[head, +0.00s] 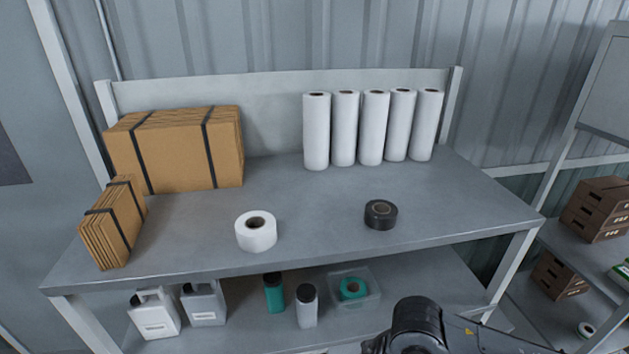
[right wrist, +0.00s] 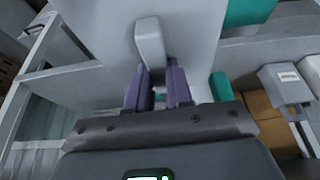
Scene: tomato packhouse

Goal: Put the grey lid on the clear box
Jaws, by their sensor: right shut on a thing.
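The clear box (head: 374,299) stands on the lower shelf in the head view, open at the top, with a teal tape roll (head: 352,288) inside. In the right wrist view the grey lid (right wrist: 95,35) is a broad flat plate with a raised handle (right wrist: 149,42). My right gripper (right wrist: 161,80) is shut on the lid, its purple fingers on either side of the handle. In the head view only part of my right arm shows at the bottom, right of the box; the gripper and lid are out of that view. My left gripper is not in view.
The worktop (head: 310,215) overhangs the lower shelf. A grey-white bottle (head: 307,308) and a teal bottle (head: 274,293) stand left of the box, with white jugs (head: 154,313) farther left. A table leg (head: 510,272) is at the right. A white roll (head: 256,231) and dark tape (head: 380,214) lie above.

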